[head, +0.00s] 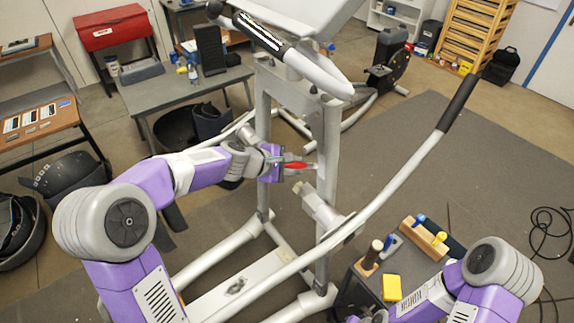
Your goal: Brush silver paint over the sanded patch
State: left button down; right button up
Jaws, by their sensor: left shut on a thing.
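My left gripper (277,163) is shut on a paint brush (296,165) with a red handle. The brush points right, with its tip at or very close to the grey upright post (328,150) of the elliptical's frame. I cannot tell whether the bristles touch the post. The sanded patch is too small to make out clearly; the brush tip hides part of that area. My right arm comes in at the lower right. Its gripper (368,317) is only partly in view at the bottom edge, and its fingers are not clear.
A small cart (402,264) at the lower right holds a yellow sponge (391,288), a wooden-based tool (370,257) and a wooden holder (423,238). The elliptical's long handle arm (400,175) slants between the post and the cart. A grey table (180,91) stands behind my left arm.

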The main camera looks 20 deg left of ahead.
pick_arm(q)
jog(key=shift+w+d+p, duration=0.3)
jog(key=shift+w+d, duration=0.3)
jog(key=shift+w, duration=0.1)
dwell(0.8)
jog(key=shift+r, duration=0.1)
notch_tip(320, 180, up, 2)
jog(key=shift+a+r+p, duration=0.1)
jog(key=shift+a+p, duration=0.05)
jog(key=shift+p, duration=0.85)
jog(key=shift+a+r+p, duration=0.1)
jog(key=shift+r+p, duration=0.45)
jog(key=shift+r, duration=0.3)
jog(key=f+b, duration=0.4)
jog(key=shift+d+f, duration=0.15)
jog(key=shift+d, duration=0.1)
